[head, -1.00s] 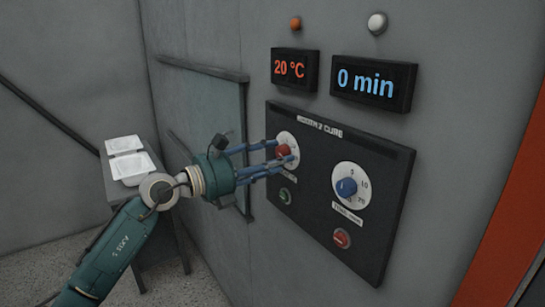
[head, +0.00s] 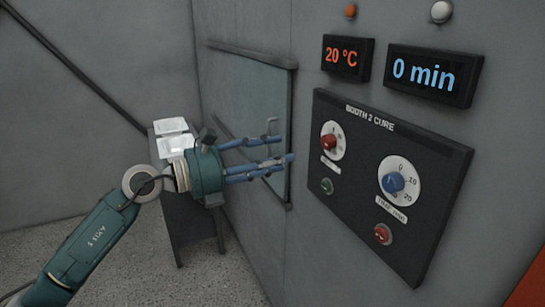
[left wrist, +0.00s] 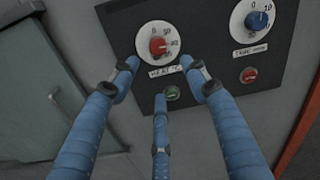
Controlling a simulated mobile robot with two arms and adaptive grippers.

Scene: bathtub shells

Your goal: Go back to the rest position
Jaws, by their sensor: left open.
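My left gripper (head: 280,153) is open and empty, its blue fingers pointing right in the head view. The fingertips are apart from the black Booth 2 Cure panel (head: 440,230), to the left of its red heat knob (head: 329,142). In the left wrist view my left gripper (left wrist: 162,80) has its fingers spread below the red heat knob (left wrist: 158,46) and around the green button (left wrist: 172,93), with nothing between them. The blue time knob (head: 393,182) is on the panel's right. My right gripper is in neither view.
Two displays read 20 °C (head: 347,57) and 0 min (head: 433,76) above the panel. A red button (head: 383,235) is at the panel's lower middle. A glass window (head: 240,95) is left of the panel. White shells (head: 175,145) lie on a dark stand (head: 188,228) behind my arm.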

